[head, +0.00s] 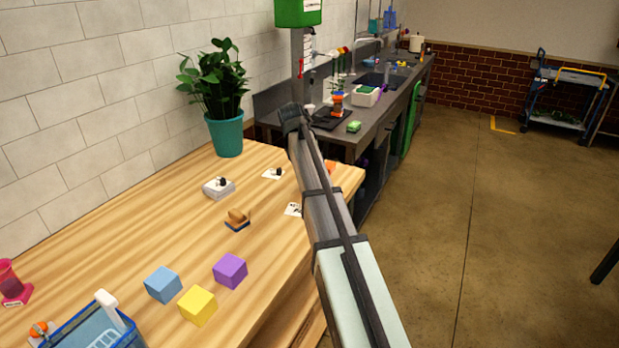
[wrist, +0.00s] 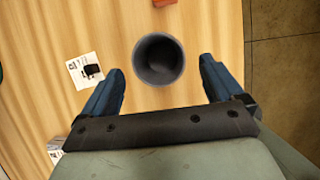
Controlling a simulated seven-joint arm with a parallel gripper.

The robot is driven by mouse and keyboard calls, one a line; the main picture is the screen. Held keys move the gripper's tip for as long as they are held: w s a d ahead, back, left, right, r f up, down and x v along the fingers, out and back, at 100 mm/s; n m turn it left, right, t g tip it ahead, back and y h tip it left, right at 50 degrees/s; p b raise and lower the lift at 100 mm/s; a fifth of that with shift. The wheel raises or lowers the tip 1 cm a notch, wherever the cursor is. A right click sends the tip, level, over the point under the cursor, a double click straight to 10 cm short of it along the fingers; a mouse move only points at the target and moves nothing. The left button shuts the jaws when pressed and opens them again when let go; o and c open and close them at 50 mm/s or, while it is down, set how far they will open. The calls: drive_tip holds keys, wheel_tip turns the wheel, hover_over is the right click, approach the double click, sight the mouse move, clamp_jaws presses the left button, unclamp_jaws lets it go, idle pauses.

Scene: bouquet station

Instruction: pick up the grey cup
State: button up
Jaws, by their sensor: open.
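The grey cup (wrist: 158,59) stands on the wooden table in the wrist view, and I look down into its open mouth. My gripper (wrist: 160,82) is open, with one blue finger to the left of the cup and one to the right. The cup sits between and slightly beyond the fingertips, with a gap on each side. I cannot tell the height of the fingers above the table. In the head view my arm covers the spot, and neither the cup nor the fingers can be made out.
A card with a small black item (wrist: 87,71) lies left of the left finger. The table's edge and the floor (wrist: 285,80) are to the right. Blue, yellow and purple cubes (head: 230,270), a blue bin (head: 90,328) and a potted plant (head: 228,135) stand on the table (head: 130,235).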

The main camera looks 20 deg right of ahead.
drive_tip(key=shift+x, duration=2.8)
drive_tip(key=shift+w+d+r, duration=0.15)
drive_tip(key=shift+w+d, duration=0.05)
drive_tip(key=shift+c, duration=0.3)
drive_tip(key=c, duration=1.1)
